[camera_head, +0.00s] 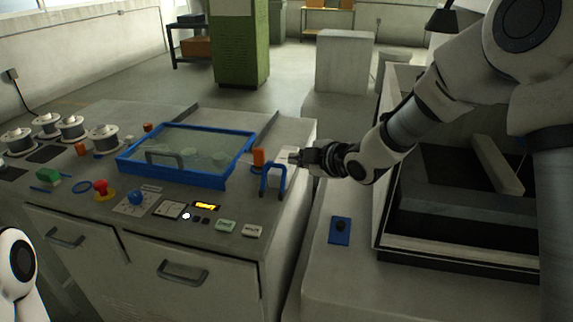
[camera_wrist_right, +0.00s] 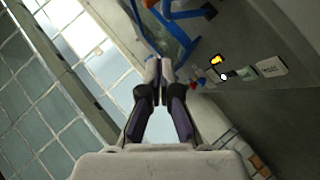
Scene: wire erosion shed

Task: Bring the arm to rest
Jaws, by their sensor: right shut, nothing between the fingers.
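My right arm comes in from the right in the head view. Its gripper (camera_head: 300,158) is near the right end of the control bench, close to a blue bracket (camera_head: 273,177) with an orange part. I cannot tell whether the gripper touches the bracket. In the right wrist view the two fingers of the right gripper (camera_wrist_right: 158,80) are together with nothing between them. Part of my left arm shows at the lower left edge of the head view. Its gripper is out of view.
The bench (camera_head: 140,240) carries a blue-framed window (camera_head: 182,181), several wire spools (camera_head: 72,127), a red button (camera_head: 100,186) and a blue knob (camera_head: 136,196). An open dark tank (camera_head: 440,262) stands on the right. A green cabinet (camera_head: 240,45) stands behind, with open floor before it.

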